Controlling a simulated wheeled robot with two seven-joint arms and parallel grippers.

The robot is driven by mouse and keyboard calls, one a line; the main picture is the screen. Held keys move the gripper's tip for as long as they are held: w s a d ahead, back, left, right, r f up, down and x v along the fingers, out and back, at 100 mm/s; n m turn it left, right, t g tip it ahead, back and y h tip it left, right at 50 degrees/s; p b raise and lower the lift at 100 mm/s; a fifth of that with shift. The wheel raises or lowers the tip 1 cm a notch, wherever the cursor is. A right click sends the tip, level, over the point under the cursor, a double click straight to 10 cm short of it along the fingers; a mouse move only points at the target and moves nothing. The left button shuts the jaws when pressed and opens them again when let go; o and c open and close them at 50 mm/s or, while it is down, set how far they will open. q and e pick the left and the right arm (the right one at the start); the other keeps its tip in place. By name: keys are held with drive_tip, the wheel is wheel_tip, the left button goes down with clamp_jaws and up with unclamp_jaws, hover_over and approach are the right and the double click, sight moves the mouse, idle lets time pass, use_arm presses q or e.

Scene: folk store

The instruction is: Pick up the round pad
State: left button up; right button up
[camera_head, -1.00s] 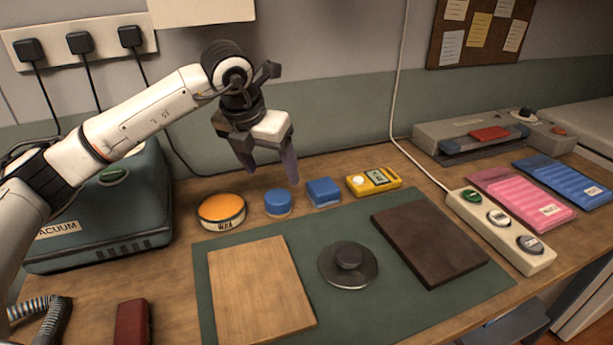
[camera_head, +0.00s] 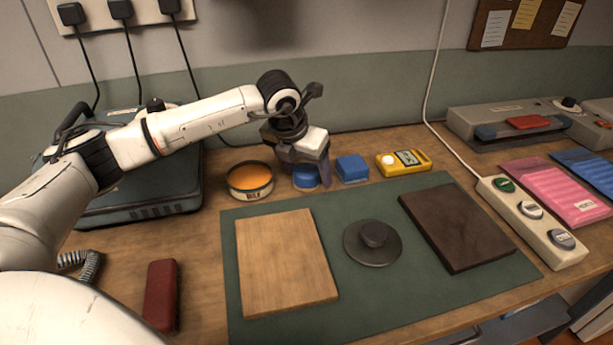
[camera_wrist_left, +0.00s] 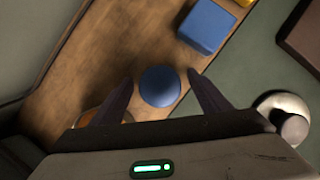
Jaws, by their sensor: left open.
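The round pad (camera_head: 306,178) is a small blue disc on the wooden table, just behind the green mat. In the head view my left gripper (camera_head: 310,172) hangs over it and hides part of it. In the left wrist view the round pad (camera_wrist_left: 160,86) lies between the two spread fingers of the left gripper (camera_wrist_left: 160,88), near their tips. The gripper is open and holds nothing. I cannot tell from these views how far the fingertips are above the table. My right gripper is not in view.
A blue square block (camera_head: 351,169) stands close right of the pad, and an orange-topped tin (camera_head: 250,180) close left. A yellow meter (camera_head: 403,162) is farther right. The green mat (camera_head: 345,300) bears a light board, a dark board and a round knobbed disc.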

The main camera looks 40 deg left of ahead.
sight(306, 169)
use_arm(q)
drive_tip(key=shift+c, duration=0.6)
drive_tip(key=c, duration=1.1)
drive_tip(key=shift+r, duration=0.15)
drive_tip(key=shift+c, duration=0.2)
wheel_tip(306, 169, up, 10)
drive_tip(key=shift+f, duration=0.1)
drive_tip(key=o, duration=0.4)
drive_tip(key=shift+c, duration=0.9)
